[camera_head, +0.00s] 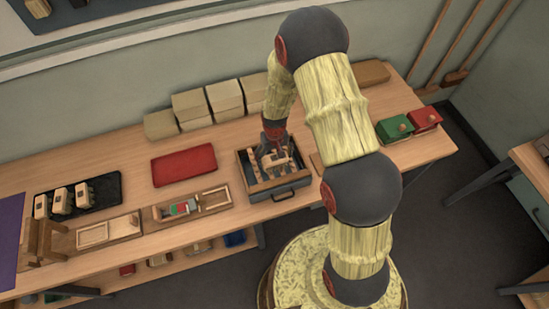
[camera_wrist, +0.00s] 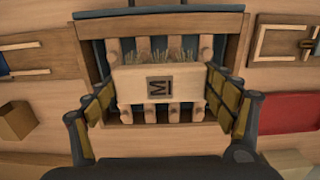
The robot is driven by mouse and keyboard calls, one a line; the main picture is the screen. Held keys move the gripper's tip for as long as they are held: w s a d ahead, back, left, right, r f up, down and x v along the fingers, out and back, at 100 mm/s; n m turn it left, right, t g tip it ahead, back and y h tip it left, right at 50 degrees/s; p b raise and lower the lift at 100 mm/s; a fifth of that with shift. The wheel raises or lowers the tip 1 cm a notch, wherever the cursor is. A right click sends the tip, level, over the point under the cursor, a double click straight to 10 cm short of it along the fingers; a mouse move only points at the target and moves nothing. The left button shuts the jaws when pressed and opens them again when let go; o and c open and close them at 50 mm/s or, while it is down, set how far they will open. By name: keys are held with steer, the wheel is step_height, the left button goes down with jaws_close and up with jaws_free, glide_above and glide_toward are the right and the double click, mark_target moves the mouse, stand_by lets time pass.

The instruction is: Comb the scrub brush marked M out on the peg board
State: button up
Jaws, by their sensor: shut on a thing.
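The scrub brush marked M is a pale wood block (camera_wrist: 135,87) with a dark M and thin tan bristles along its upper edge in the wrist view. My gripper (camera_wrist: 160,92) is shut on it, with yellow-padded fingers at both ends. The peg board (camera_wrist: 215,24) is a wood-framed dark tray with several pale pegs, seen above and below the block. The bristles show among the upper pegs; whether they touch them I cannot tell. In the head view my gripper (camera_head: 274,142) is over the peg board (camera_head: 279,198), and the brush (camera_head: 275,158) is partly hidden.
Left of the board lie a red mat (camera_head: 183,165), a wooden tray with coloured pieces (camera_head: 181,209) and a black tray (camera_head: 107,187) holding several brushes. Pale blocks (camera_head: 190,105) line the wall. Green (camera_head: 394,129) and red (camera_head: 425,118) boxes stand at right.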

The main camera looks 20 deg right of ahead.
steer(key=shift+f+b, duration=0.5)
steer(key=shift+f, duration=0.1)
stand_by(0.5)
steer(key=w+b, duration=0.2)
steer(key=w, duration=0.6)
stand_by(0.8)
steer(key=shift+s, duration=0.1)
